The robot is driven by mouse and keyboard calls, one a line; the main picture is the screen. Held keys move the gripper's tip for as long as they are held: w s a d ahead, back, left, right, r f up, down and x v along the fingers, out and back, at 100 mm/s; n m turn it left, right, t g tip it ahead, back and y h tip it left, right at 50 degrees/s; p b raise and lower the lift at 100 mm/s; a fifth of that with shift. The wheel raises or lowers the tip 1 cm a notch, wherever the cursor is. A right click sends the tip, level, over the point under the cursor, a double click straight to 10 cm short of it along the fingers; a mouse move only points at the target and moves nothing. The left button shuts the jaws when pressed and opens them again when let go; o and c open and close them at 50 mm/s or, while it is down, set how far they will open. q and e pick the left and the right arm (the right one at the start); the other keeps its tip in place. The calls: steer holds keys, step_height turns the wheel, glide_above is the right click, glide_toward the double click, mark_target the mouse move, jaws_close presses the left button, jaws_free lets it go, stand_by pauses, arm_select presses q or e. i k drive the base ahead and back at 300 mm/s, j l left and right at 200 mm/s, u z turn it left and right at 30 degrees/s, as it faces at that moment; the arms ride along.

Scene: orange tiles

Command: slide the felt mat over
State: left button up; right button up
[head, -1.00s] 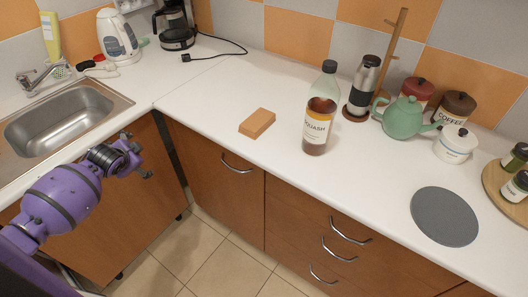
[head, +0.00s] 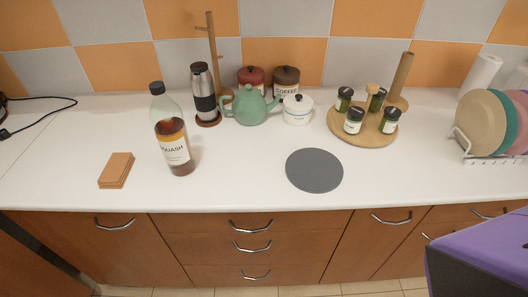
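The felt mat is a round dark grey disc (head: 314,171). It lies flat on the white counter near the front edge, right of the middle of the head view. Nothing stands on it. Neither of my grippers is in the head view now. Only a purple part of my body shows at the lower right.
A squash bottle (head: 172,140) and an orange-brown block (head: 116,170) stand left of the mat. Behind it are a green teapot (head: 250,106) and a white sugar pot (head: 297,110). A round wooden spice tray (head: 345,133) sits behind right. A plate rack (head: 484,158) is far right. Counter beside the mat is clear.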

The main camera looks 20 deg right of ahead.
mark_target(310, 170)
steer(key=k+j+z, duration=0.1)
steer(key=j+z, duration=0.4)
steer(key=k+j+z, duration=0.15)
steer(key=z, duration=0.3)
steer(key=k+j+z, duration=0.25)
steer(key=j+z, duration=0.25)
steer(key=l, duration=0.1)
